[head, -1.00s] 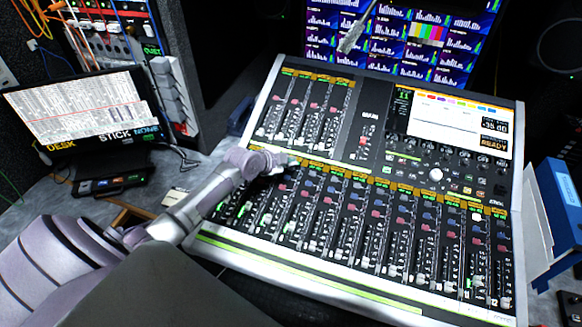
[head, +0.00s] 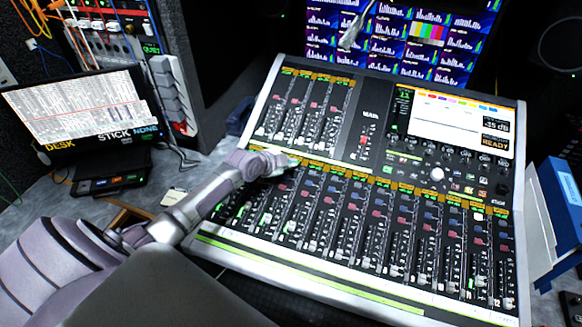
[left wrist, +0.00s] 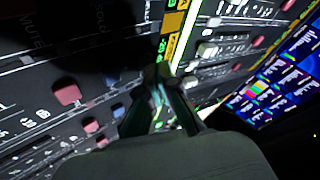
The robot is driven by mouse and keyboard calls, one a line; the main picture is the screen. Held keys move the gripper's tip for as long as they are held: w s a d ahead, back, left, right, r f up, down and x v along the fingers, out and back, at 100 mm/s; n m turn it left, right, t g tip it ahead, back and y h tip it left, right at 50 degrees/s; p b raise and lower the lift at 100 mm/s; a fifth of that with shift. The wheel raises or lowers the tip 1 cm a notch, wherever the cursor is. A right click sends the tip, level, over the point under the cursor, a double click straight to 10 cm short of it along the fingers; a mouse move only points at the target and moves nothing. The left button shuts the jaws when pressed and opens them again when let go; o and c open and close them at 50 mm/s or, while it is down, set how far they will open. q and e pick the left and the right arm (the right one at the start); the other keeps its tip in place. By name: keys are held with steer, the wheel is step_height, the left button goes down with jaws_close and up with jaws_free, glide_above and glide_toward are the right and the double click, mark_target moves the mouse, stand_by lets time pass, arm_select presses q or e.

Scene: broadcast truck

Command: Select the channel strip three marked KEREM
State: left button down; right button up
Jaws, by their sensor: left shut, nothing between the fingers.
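The mixing console (head: 330,296) fills the middle of the head view, with a lower row of several channel strips under a yellow label band (head: 385,183). The lettering on the labels is too small to read, so I cannot tell which one says KEREM. My left gripper (head: 291,162) is shut and empty, at the label band near the top of the left-hand lower strips. In the left wrist view its fingertips (left wrist: 160,75) are close to the panel beside a yellow label (left wrist: 173,22) and a lit green-white line. I cannot tell whether they touch. My right gripper is not in view.
A desk screen (head: 75,105) reading DESK, STICK, NONE stands at the left, beside a patch rack (head: 112,40). A monitor wall (head: 400,40) is behind the console. A blue binder (head: 560,215) stands at the right. A console screen reads READY.

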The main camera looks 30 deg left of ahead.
mark_target(289, 174)
arm_select(q)
steer(key=shift+f, duration=0.35)
steer(key=shift+r, duration=0.15)
stand_by(0.3)
steer(key=shift+s+r+p, duration=0.1)
steer(key=shift+r+p, duration=0.45)
steer(key=shift+r, duration=0.15)
steer(key=r+p, duration=0.4)
steer(key=r, duration=0.1)
steer(key=shift+s+p, duration=0.35)
steer(key=shift+p, duration=0.05)
steer(key=shift+d, duration=0.1)
stand_by(0.4)
